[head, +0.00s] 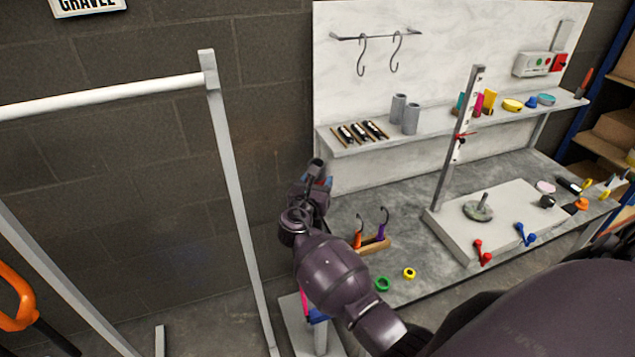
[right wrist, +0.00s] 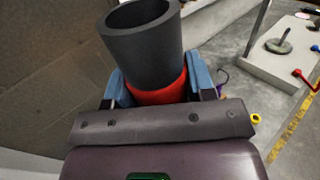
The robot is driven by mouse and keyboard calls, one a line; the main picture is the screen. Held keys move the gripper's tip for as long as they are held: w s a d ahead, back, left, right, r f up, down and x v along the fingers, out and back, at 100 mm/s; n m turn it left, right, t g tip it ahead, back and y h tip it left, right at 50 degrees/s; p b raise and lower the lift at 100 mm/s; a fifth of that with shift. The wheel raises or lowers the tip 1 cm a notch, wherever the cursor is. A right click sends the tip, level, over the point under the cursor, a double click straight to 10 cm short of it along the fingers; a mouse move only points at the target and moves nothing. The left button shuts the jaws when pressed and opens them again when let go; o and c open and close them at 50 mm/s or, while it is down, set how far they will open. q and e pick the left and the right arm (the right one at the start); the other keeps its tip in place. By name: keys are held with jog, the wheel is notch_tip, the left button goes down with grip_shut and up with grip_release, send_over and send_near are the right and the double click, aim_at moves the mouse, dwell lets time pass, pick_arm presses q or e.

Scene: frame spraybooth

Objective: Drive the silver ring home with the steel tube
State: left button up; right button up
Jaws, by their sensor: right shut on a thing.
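My right gripper (head: 318,180) is beside the left end of the bench in the head view. In the right wrist view its blue fingers (right wrist: 158,90) are shut on a dark grey, open-ended tube (right wrist: 142,45) with a red band (right wrist: 160,90) around its lower part. I take this as the steel tube; its open end faces up in that view, slightly tilted. Its far end is hidden behind the gripper. I cannot make out the silver ring in either view. My left gripper is not in view.
Two grey cylinders (head: 411,119) stand on the shelf (head: 350,147). The bench holds a pale base with an upright post (head: 463,140), a wooden block with hooked tools (head: 375,246), and green (head: 382,284) and yellow (head: 409,273) rings. A white frame (head: 235,200) stands at left.

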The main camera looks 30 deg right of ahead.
aim_at(317, 162)
jog(key=shift+r+p, duration=0.65)
jog(key=shift+r, duration=2.3)
jog(key=shift+r, duration=0.1)
notch_tip(317, 162, up, 7)
dwell(0.5)
dwell(0.5)
jog(key=shift+r, duration=2.05)
jog(key=shift+s, duration=0.1)
jog(key=s+a, duration=0.2)
jog(key=s, duration=0.5)
jog(key=shift+s, duration=0.3)
dwell(0.4)
